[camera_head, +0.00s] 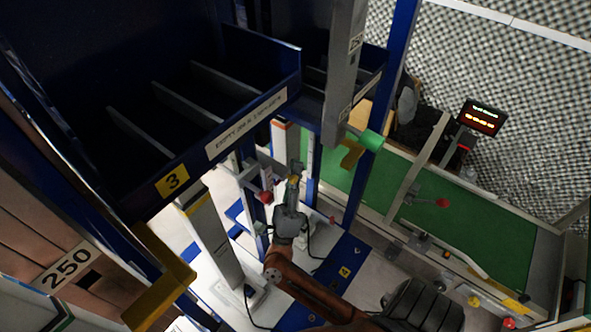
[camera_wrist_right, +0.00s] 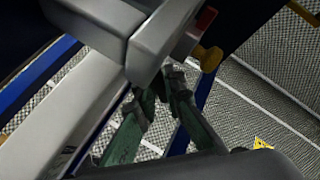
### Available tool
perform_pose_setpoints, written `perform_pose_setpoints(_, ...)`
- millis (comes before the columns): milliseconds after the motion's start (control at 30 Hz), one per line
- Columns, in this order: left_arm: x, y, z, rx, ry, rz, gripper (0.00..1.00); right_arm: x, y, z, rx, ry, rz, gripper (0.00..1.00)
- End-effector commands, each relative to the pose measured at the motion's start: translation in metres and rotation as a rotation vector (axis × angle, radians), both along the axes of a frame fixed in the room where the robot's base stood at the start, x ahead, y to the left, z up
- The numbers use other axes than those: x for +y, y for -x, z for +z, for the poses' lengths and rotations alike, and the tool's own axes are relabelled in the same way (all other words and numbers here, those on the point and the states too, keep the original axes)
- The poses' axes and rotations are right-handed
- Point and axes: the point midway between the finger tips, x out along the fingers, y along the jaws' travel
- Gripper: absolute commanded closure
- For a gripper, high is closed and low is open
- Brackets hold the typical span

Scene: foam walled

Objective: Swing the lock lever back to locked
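My right gripper (camera_head: 292,184) is in the middle of the head view, pointing away between blue and grey posts. In the right wrist view its two dark green fingers (camera_wrist_right: 160,90) converge with their tips close together, and I see nothing held between them. The tips are just below a grey block (camera_wrist_right: 155,45); contact cannot be told. A yellow knob (camera_wrist_right: 210,58) and a red piece (camera_wrist_right: 204,18) are right of the tips. I cannot tell for sure which part is the lock lever. A red knob (camera_head: 266,197) is left of the gripper in the head view. My left gripper is not in view.
A blue divided rack (camera_head: 240,110) overhangs at upper left. A red-tipped handle (camera_head: 441,203) is over the green panel (camera_head: 480,235). A lit display (camera_head: 483,117) is at the right. Posts crowd the gripper.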

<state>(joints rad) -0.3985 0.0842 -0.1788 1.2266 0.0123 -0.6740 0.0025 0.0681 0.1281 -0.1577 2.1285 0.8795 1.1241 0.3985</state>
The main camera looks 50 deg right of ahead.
Motion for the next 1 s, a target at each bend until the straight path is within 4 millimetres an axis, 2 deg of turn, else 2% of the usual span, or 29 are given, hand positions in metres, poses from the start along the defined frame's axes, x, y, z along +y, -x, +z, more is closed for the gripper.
perform_pose_setpoints(100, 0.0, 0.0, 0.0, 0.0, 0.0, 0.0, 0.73, 0.0, 0.0, 0.0, 0.001, -0.001, 0.0, 1.0)
perform_pose_setpoints(700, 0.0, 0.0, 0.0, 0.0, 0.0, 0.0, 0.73, 0.0, 0.0, 0.0, -0.001, -0.002, -0.012, 1.0)
perform_pose_setpoints(867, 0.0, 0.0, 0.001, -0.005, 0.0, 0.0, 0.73, 0.003, 0.005, 0.0, -0.002, -0.006, -0.129, 1.0)
perform_pose_setpoints(1000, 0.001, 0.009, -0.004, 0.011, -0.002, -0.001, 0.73, 0.008, 0.01, -0.001, -0.002, -0.005, -0.272, 1.0)
